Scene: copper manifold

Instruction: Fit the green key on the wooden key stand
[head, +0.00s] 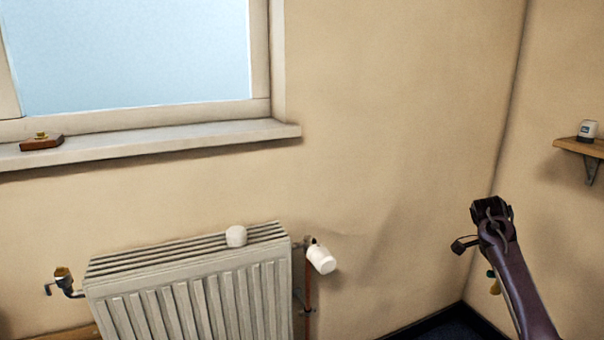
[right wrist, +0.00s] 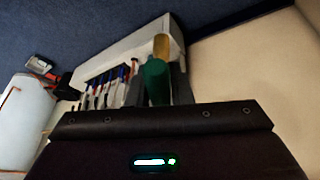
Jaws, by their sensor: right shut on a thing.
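The green key shows in the right wrist view (right wrist: 156,82) with a green handle and a yellow, brass-like end pointing away from me. It stands between the grey fingers of my right gripper (right wrist: 160,78), which is shut on it. In the head view, small green and yellow parts of the key (head: 491,273) show left of my right forearm, low in front of the right corner. The gripper's fingers are mostly hidden there. A brown wooden block with a brass piece on top, apparently the key stand (head: 41,143), sits on the windowsill at far left, well away from the key. My left gripper is out of view.
A ribbed radiator (head: 190,300) stands below the sill, with a white round object (head: 236,236) on top and a white valve head (head: 321,259) at its right. A wall shelf (head: 580,147) is at right. A white tray of several tools (right wrist: 110,66) lies beyond the gripper.

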